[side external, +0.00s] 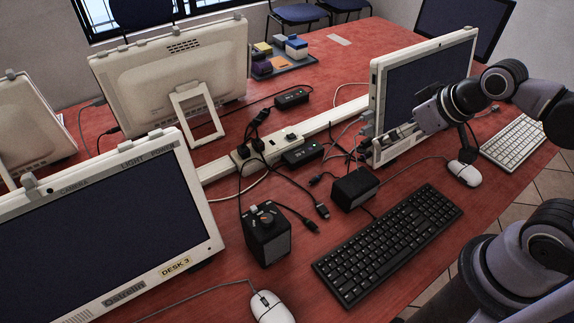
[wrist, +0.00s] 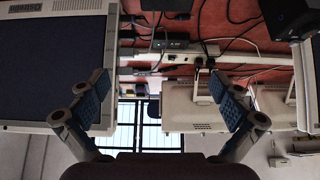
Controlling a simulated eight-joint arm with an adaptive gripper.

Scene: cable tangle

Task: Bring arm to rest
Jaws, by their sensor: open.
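My gripper (side external: 393,143) is in front of the lower part of the right-hand monitor (side external: 424,66) in the side external view. In the wrist view my gripper (wrist: 163,93) is open, with its two blue-padded fingers wide apart and nothing between them. My arm reaches in from the right edge, above the desk (side external: 317,72). I cannot tell whether the fingers touch the monitor or the cables beside it.
A power strip (side external: 268,146) with tangled cables runs across the desk's middle. A black keyboard (side external: 388,245), a black box (side external: 354,188), a white mouse (side external: 464,172) and a white keyboard (side external: 514,143) lie nearby. More monitors stand left.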

